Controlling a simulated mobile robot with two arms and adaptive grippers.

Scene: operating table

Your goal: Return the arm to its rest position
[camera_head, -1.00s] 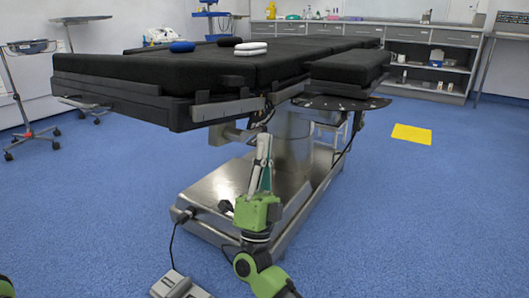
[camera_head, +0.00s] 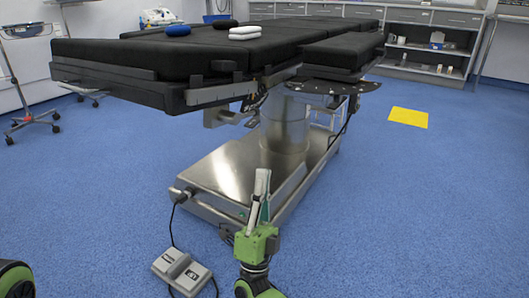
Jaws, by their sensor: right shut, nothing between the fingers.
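My right gripper (camera_head: 260,186) rises from the bottom middle of the head view, with a green body and pale fingers pointing up. Its fingers are together with nothing between them. Behind it is the metal base of the operating table (camera_head: 230,165). The gripper overlaps the base in the picture, and I cannot tell whether they touch. My left gripper is out of view; only a green and black part of my left arm shows at the bottom left corner.
The operating table's black top (camera_head: 190,55) carries blue, black and white items. A grey foot pedal (camera_head: 182,272) with a cable lies on the floor left of my right arm. A wheeled stand (camera_head: 30,110) is at the left. A yellow floor patch (camera_head: 408,117) lies right, with clear blue floor around.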

